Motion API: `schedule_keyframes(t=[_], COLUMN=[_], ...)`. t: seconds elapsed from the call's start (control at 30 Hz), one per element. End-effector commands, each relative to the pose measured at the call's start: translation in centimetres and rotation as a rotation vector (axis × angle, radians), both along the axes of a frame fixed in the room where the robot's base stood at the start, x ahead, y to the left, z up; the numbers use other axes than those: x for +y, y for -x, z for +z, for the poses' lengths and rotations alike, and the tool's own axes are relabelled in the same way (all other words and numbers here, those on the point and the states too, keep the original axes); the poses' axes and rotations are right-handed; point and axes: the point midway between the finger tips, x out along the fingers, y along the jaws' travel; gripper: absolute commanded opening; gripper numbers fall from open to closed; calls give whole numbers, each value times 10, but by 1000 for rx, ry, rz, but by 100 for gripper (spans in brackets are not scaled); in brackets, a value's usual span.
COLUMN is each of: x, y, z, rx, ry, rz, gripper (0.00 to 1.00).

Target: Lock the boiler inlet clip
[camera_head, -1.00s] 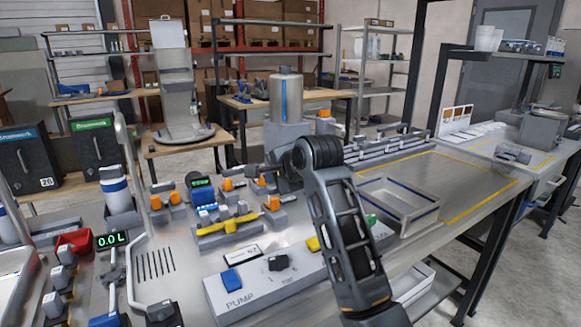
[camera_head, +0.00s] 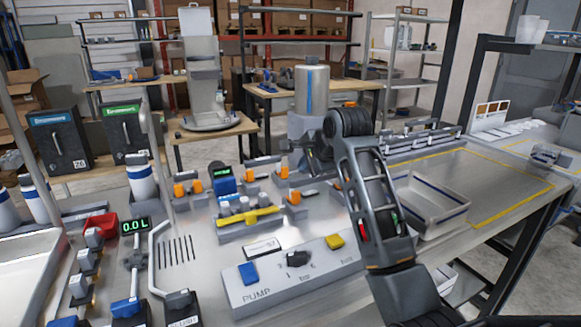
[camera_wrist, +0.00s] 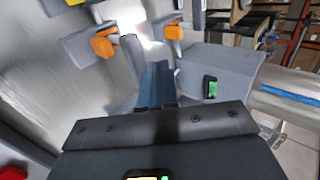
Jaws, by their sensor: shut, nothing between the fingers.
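The boiler is most likely the steel cylinder with a blue stripe (camera_head: 311,90) on a grey base behind the bench fittings; it also shows at the right of the wrist view (camera_wrist: 290,92). Several orange clips sit on grey blocks in front of it, one here (camera_head: 284,172). I cannot tell which is the inlet clip. In the wrist view my gripper (camera_wrist: 156,80) is shut and empty. Two orange clips, a left one (camera_wrist: 103,44) and a right one (camera_wrist: 175,32), lie beyond its fingertips, apart from them.
A grey tray (camera_head: 430,205) with a blue band stands right of my arm. A 0.0 L display (camera_head: 135,225) is at left. The yellow-marked bench area (camera_head: 500,185) is largely clear.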

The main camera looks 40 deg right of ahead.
Motion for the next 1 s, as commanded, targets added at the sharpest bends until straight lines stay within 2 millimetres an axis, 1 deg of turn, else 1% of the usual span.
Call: schedule_keyframes(t=[0.1,0.33,0.5,0.6,0.77,1.0], x=[-5,-14,-20,-22,-24,-24], y=[-17,-48,-71,-79,-86,-87], z=[-16,-46,-44,-46,-46,-46], rx=[3,2,0,1,-1,-1], ry=[-1,1,2,0,0,1], rz=[0,0,1,1,1,1], gripper=[0,0,0,0,0,0])
